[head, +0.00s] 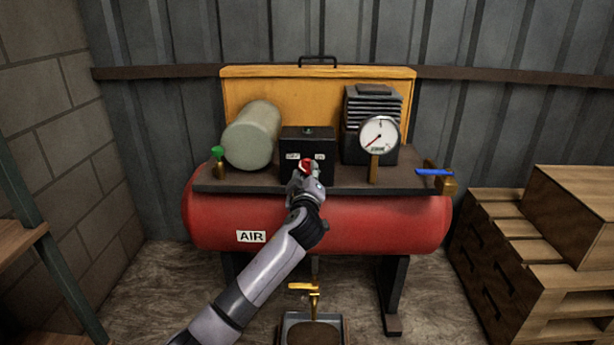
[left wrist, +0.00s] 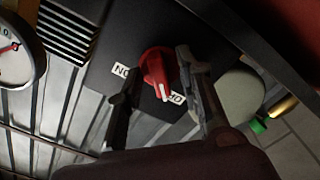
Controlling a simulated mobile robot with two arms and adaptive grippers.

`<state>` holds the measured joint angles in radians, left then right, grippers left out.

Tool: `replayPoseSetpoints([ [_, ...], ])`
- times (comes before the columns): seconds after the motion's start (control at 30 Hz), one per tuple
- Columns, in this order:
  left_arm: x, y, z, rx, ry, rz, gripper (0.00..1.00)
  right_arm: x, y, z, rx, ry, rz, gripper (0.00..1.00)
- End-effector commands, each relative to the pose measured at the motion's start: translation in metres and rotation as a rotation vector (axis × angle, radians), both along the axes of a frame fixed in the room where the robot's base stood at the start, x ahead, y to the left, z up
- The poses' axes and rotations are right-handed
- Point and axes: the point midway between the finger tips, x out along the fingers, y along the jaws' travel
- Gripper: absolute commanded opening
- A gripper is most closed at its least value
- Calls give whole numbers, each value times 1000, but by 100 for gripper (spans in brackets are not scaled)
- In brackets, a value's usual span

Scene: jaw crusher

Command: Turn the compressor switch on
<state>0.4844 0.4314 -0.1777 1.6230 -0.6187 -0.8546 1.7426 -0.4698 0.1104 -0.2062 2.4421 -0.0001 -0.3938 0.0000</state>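The compressor switch is a red rotary knob (head: 306,163) on the front of a black box (head: 307,141), with an OFF label to its left and an ON label to its right. In the left wrist view, which is turned over, the red knob (left wrist: 156,66) shows a white pointer line aimed close to the OFF label (left wrist: 177,98). The ON label (left wrist: 121,70) is on the other side. My left gripper (head: 307,175) is in front of the knob. Its fingers (left wrist: 153,85) are spread, one each side of the knob's lower part; contact is unclear. My right gripper is out of view.
A red air tank (head: 350,222) carries the box, a round gauge (head: 379,135), a green-handled valve (head: 217,158) and a blue-handled valve (head: 433,172). A brass drain valve (head: 314,297) sits below. Wooden crates (head: 540,240) stand at right.

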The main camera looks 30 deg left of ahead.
Motion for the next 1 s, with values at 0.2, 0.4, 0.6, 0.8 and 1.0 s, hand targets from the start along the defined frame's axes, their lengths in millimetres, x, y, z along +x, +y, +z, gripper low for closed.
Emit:
replayPoseSetpoints([
  [0.2,1,0,0,1,1,0,33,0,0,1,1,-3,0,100],
  [0.4,1,0,0,1,1,0,22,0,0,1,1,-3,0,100],
  [0.6,0,0,0,1,1,0,9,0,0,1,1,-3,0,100],
  [0.8,0,0,-1,0,2,0,0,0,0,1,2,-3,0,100],
  [1.0,0,0,-1,0,2,0,0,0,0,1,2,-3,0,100],
])
